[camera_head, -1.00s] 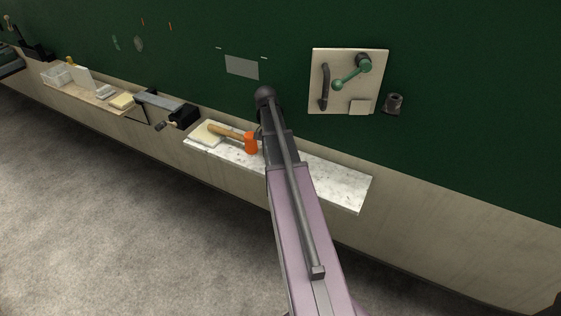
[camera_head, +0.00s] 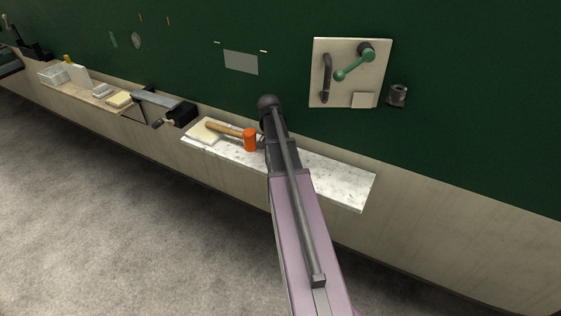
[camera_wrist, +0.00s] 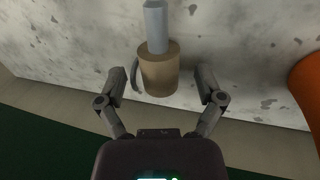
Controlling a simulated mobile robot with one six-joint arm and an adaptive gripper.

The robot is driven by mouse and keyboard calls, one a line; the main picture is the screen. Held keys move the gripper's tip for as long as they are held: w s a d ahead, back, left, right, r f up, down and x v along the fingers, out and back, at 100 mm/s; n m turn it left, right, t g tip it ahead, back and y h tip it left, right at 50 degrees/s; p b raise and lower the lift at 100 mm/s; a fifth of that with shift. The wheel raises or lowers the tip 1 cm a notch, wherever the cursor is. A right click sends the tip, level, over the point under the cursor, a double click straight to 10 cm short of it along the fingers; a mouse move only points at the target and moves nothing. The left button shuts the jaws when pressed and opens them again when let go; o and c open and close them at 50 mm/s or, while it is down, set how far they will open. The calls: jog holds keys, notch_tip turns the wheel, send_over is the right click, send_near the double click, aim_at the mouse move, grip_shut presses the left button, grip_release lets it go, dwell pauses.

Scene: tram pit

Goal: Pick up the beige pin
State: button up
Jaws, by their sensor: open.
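The beige pin shows in the wrist view as a tan cylinder (camera_wrist: 159,72) with a narrower blue-grey shaft reaching to the top edge. A dark curved piece sits at its left side. My gripper (camera_wrist: 162,80) is open, with one finger on each side of the tan cylinder in the picture. Gaps show between the fingers and the pin, and I cannot tell its depth between them. Speckled white marble lies behind the pin. In the head view my arm hides the pin and the fingers over the marble shelf (camera_head: 335,182).
An orange-headed mallet (camera_head: 249,139) lies on the shelf left of my arm, near a cream block (camera_head: 203,131); its orange edge shows at right in the wrist view (camera_wrist: 308,85). A beige panel with a green handle (camera_head: 350,97) is on the green wall. The shelf's right part is clear.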

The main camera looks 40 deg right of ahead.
jog(key=shift+f, duration=0.1)
jog(key=shift+c, duration=0.2)
dwell(0.4)
grip_shut()
